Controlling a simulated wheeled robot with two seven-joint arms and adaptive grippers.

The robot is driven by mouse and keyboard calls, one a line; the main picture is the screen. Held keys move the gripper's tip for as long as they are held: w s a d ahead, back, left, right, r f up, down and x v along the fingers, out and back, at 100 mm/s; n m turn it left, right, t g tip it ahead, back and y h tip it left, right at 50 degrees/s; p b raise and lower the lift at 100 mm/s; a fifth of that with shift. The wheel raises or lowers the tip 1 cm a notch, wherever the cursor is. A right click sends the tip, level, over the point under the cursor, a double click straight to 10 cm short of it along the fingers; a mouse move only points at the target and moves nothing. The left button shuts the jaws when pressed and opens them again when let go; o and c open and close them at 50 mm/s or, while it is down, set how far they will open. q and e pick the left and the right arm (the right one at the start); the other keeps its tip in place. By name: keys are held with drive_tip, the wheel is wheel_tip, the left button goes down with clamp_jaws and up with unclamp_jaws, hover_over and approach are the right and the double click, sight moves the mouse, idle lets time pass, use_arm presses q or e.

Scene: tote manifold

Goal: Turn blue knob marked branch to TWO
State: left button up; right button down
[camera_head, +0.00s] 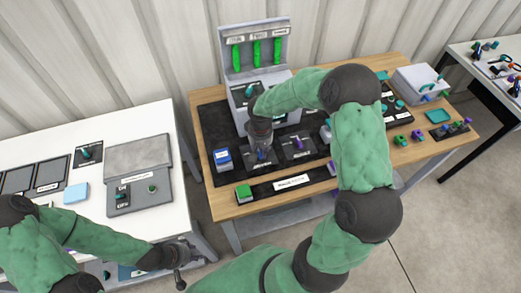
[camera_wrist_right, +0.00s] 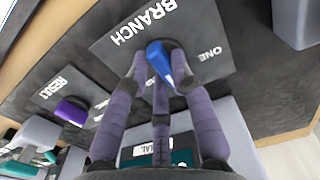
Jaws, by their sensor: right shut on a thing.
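The blue knob (camera_wrist_right: 157,54) stands on a dark plate (camera_wrist_right: 115,62) marked BRANCH in the right wrist view. The word ONE shows to the right of the knob; another label behind the fingers is mostly hidden. My right gripper (camera_wrist_right: 159,72) is shut on the blue knob, with its purple-grey fingers around it. In the head view my right gripper (camera_head: 262,151) reaches down over the branch plate and hides most of the knob. My left gripper (camera_head: 183,262) hangs empty in front of the white table; its finger opening is too small to tell.
A purple knob (camera_wrist_right: 72,110) on a plate marked RESULT sits beside the branch plate. A grey panel with green tubes (camera_head: 256,50) stands behind.

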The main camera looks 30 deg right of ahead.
sight(260, 152)
drive_tip(key=c, duration=1.1)
unclamp_jaws()
drive_tip(key=shift+o, duration=0.2)
wheel_tip(260, 152, up, 12)
